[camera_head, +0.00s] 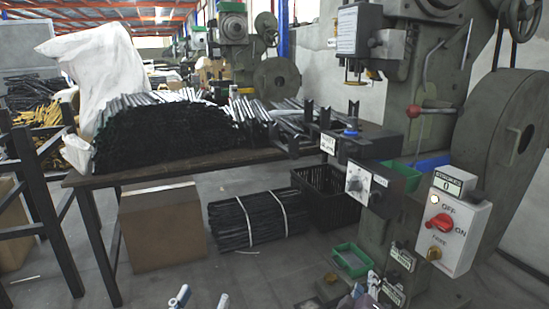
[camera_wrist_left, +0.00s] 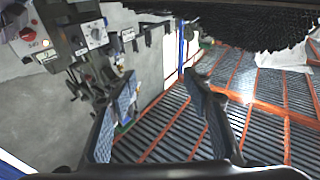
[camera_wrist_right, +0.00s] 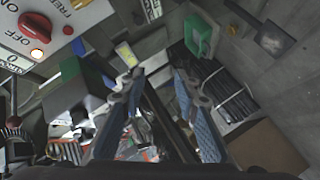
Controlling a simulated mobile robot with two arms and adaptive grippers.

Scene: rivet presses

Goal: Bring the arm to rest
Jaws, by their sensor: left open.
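My left gripper (camera_head: 201,299) shows at the bottom edge of the head view, its two pale fingertips apart over the grey floor. In the left wrist view its blue-padded fingers (camera_wrist_left: 160,76) stand wide apart with nothing between them. My right gripper (camera_head: 366,289) shows at the bottom edge of the head view, close to the front of the press base. In the right wrist view its fingers (camera_wrist_right: 160,80) are apart, and I see no thing held between them. Both arms are mostly outside the head view.
The rivet press (camera_head: 440,60) stands at right, with a white switch box (camera_head: 453,222) close to my right gripper. A green tray (camera_head: 350,260) sits low on it. A table (camera_head: 185,168) bears black rods. A cardboard box (camera_head: 162,232) and bundled rods (camera_head: 245,221) lie on the floor.

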